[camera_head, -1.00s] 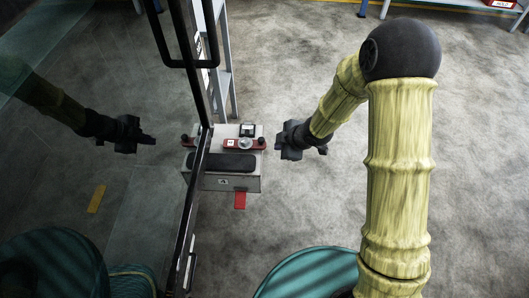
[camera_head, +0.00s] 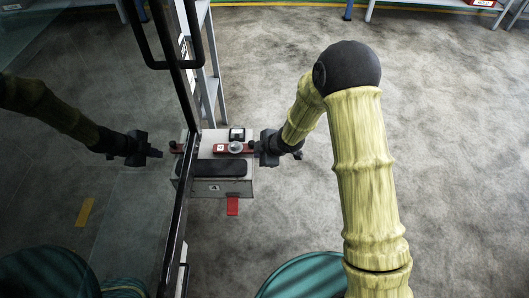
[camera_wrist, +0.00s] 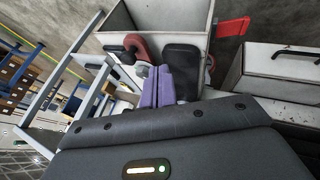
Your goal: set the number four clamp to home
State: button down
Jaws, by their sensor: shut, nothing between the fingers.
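A grey box (camera_head: 222,188) stands beside the dark-framed glass panel. A red bar (camera_head: 219,149) with a small white label and dark knobs at its ends lies across its top. The label is too small to read surely. My gripper (camera_head: 262,148) is at the right end of the bar, close to the right knob; I cannot tell if they touch. In the wrist view, my shut, empty purple-grey fingers (camera_wrist: 158,88) point toward the box, between a red part with a dark knob (camera_wrist: 134,46) and a black pad (camera_wrist: 182,58).
A round dial (camera_head: 236,147) and a small black-framed gauge (camera_head: 237,134) are on the box top. A red tab (camera_head: 232,206) sticks out below its front. The glass panel at left mirrors my arm. A teal round thing (camera_head: 305,275) is low centre. Floor at right is clear.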

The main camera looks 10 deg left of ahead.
jog(key=w, duration=0.1)
jog(key=w+a+f, duration=0.1)
jog(key=w, duration=0.1)
jog(key=w+a+f, duration=0.1)
jog(key=shift+w+a+f, duration=0.15)
jog(key=shift+a+f, duration=0.05)
jog(key=shift+a, duration=0.05)
jog(key=shift+w+d+r+p, duration=0.1)
jog(key=shift+p, duration=0.5)
